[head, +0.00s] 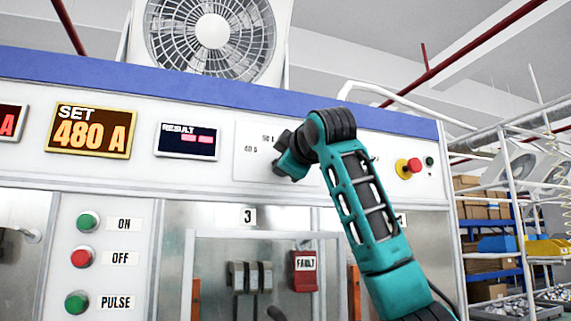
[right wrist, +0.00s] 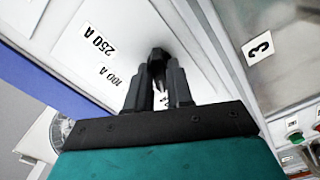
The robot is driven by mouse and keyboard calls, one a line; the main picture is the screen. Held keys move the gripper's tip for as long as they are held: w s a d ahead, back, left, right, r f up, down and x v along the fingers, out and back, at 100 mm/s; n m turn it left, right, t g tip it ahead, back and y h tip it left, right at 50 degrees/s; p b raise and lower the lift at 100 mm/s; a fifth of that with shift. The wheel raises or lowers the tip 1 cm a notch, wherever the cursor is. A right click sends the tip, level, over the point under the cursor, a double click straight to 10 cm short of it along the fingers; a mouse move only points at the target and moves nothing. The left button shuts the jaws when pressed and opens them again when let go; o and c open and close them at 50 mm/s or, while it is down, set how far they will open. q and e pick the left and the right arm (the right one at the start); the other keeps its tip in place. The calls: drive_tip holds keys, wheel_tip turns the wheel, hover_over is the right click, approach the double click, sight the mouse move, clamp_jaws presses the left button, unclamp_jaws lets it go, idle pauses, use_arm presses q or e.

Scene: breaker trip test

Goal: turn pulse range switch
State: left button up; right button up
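The pulse range switch is a small black knob (right wrist: 158,56) on the white panel, seen in the right wrist view near the printed labels 250 A and 100 A. In the head view my right arm and gripper cover it. My right gripper (right wrist: 158,80) has its two dark fingers on either side of the knob, close against it, and looks shut on it. In the head view my right gripper (head: 283,160) is at the panel, right of the small current labels (head: 258,144). My left gripper is not in view.
Left of the switch are a result display (head: 187,141) and an orange SET 480 A display (head: 90,131). A red emergency button (head: 408,167) sits to the right. Below are ON, OFF and PULSE buttons (head: 76,303) and a red FAULT part (head: 305,270) behind a framed clear cover.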

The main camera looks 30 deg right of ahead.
drive_tip(key=o, duration=0.3)
drive_tip(key=b+v, duration=0.3)
drive_tip(key=v, duration=1)
drive_tip(key=shift+w, duration=0.1)
